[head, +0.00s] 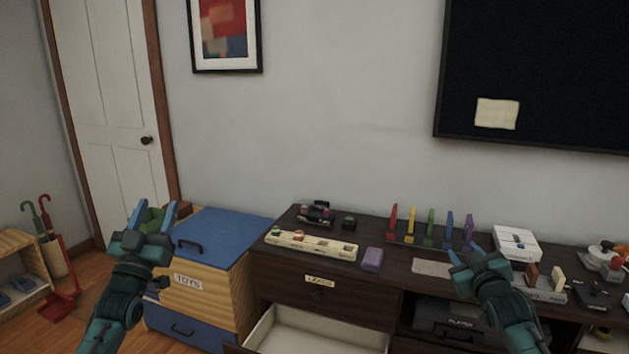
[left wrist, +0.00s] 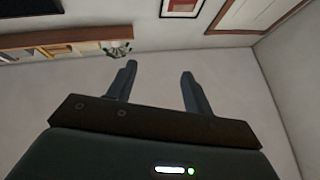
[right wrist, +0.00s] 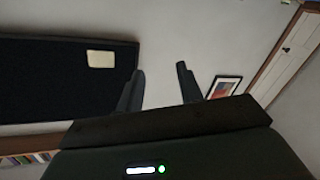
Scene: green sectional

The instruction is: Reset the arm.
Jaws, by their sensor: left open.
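My left gripper (head: 152,216) is raised at the left of the head view, in front of the toy box. In the left wrist view its two fingers (left wrist: 158,84) stand apart with nothing between them. My right gripper (head: 466,255) is in front of the dark cabinet at the right of the head view. In the right wrist view its two fingers (right wrist: 160,86) stand apart with only wall behind them. Both grippers point upward and hold nothing.
A dark cabinet (head: 310,292) with an open, empty-looking drawer (head: 318,332) stands ahead. On its top are a cream tray (head: 311,245), a purple block (head: 372,259) and several coloured upright pieces (head: 430,228). A blue-lidded toy box (head: 225,233) stands left; a door (head: 110,110) is behind.

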